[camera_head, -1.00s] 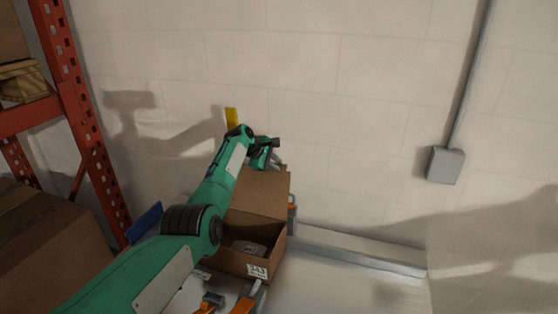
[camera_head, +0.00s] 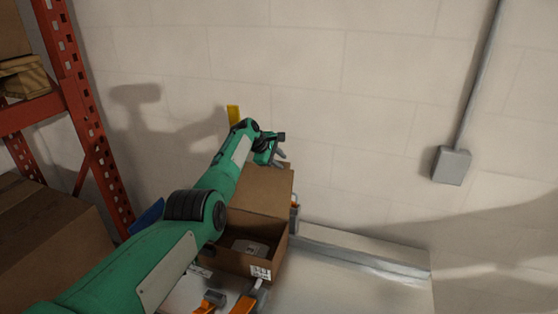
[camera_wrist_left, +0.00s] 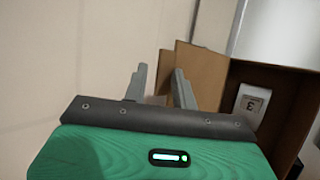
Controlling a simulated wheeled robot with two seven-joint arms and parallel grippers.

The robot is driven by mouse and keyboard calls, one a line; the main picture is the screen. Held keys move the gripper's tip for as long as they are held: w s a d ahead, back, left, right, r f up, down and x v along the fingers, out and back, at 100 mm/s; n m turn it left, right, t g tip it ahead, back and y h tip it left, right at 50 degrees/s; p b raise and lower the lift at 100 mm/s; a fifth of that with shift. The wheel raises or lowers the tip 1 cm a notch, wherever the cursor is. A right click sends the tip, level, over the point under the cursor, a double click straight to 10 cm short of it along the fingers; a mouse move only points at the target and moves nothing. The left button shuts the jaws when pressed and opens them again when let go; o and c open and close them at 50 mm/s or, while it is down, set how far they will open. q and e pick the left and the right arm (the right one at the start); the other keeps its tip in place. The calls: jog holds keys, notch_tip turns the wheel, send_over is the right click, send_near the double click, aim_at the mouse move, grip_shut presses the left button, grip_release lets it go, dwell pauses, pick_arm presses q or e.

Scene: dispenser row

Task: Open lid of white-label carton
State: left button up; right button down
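The brown carton (camera_head: 238,258) stands on a light surface, with a white label (camera_head: 260,272) on its front corner. Its lid (camera_head: 268,190) stands raised at the back, so the inside is exposed. A pale item with dark print (camera_head: 250,247) lies inside, and it also shows in the left wrist view (camera_wrist_left: 252,102). My left gripper (camera_head: 280,158) is just above the lid's top edge. In the left wrist view its fingers (camera_wrist_left: 159,84) are apart, with the brown lid (camera_wrist_left: 202,72) beyond and beside the right finger. Contact with the lid cannot be told. My right gripper is not in view.
An orange rack (camera_head: 85,120) with brown boxes (camera_head: 45,235) stands at the left. Orange and grey parts (camera_head: 245,303) sit in front of the carton. A block wall is close behind, with a grey electrical box (camera_head: 451,165). The surface right of the carton is clear.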

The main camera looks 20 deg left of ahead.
pick_arm(q)
jog(key=shift+s, duration=0.1)
jog(key=shift+v, duration=1.2)
jog(key=b+v, duration=0.3)
jog(key=v, duration=0.8)
jog(key=shift+r+b, duration=0.2)
jog(key=shift+b, duration=0.1)
jog(key=shift+a, duration=0.1)
